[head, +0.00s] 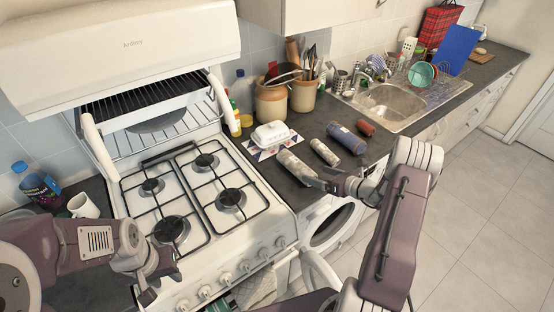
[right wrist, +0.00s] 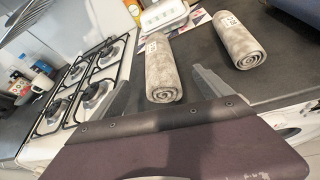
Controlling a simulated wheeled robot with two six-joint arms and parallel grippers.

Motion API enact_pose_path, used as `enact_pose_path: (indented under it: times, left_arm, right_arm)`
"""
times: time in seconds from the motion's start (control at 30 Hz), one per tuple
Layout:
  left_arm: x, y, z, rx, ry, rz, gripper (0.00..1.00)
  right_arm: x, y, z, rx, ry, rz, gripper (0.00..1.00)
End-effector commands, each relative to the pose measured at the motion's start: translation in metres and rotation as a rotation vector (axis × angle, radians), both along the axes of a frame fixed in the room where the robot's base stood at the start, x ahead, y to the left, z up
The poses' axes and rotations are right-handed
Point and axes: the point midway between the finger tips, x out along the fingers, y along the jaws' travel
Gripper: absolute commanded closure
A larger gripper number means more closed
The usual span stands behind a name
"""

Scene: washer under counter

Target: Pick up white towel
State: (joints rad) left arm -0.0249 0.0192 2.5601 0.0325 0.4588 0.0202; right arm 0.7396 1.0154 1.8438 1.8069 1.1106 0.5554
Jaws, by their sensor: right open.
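Two rolled whitish-grey towels lie on the dark counter right of the stove. The nearer roll (head: 296,165) also shows in the right wrist view (right wrist: 160,70). The other roll (head: 324,152) lies further right, and it shows in the right wrist view (right wrist: 235,40). I cannot tell which one the task means. My right gripper (right wrist: 164,72) is open, with its fingers on either side of the nearer roll's end. In the head view, that gripper (head: 328,183) is low at the counter's front edge. My left gripper (head: 158,278) is in front of the stove, and its jaws are unclear.
A blue roll (head: 346,138) and a red roll (head: 366,128) lie further back. A white butter dish (head: 271,134) stands behind the nearer towel. The stove (head: 190,195) is to the left, the sink (head: 390,100) to the right. A washer door (head: 332,226) is below the counter.

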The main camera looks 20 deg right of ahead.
Motion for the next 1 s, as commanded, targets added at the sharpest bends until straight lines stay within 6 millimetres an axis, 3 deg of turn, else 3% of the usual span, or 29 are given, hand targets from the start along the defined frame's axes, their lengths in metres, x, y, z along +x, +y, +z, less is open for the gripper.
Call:
enact_pose_path:
  times: [0.2,0.37,0.63,0.9,1.0]
  left_arm:
    - [0.000,0.000,0.010,0.000,0.000,0.000,0.64]
    - [0.000,0.000,0.011,0.000,0.000,0.000,0.64]
    - [0.000,0.000,0.027,0.000,0.000,0.000,0.64]
    - [0.000,0.000,0.026,0.000,0.000,0.000,0.64]
    - [0.000,0.000,0.026,0.000,0.000,0.000,0.64]
  right_arm:
    - [0.026,0.015,-0.011,-0.003,0.002,0.006,0.11]
    - [0.031,0.018,-0.013,-0.004,0.002,0.008,0.11]
    - [0.067,0.038,-0.028,-0.005,0.002,0.010,0.11]
    - [0.072,0.039,-0.031,-0.004,0.002,0.007,0.11]
    - [0.071,0.039,-0.031,-0.004,0.002,0.007,0.39]
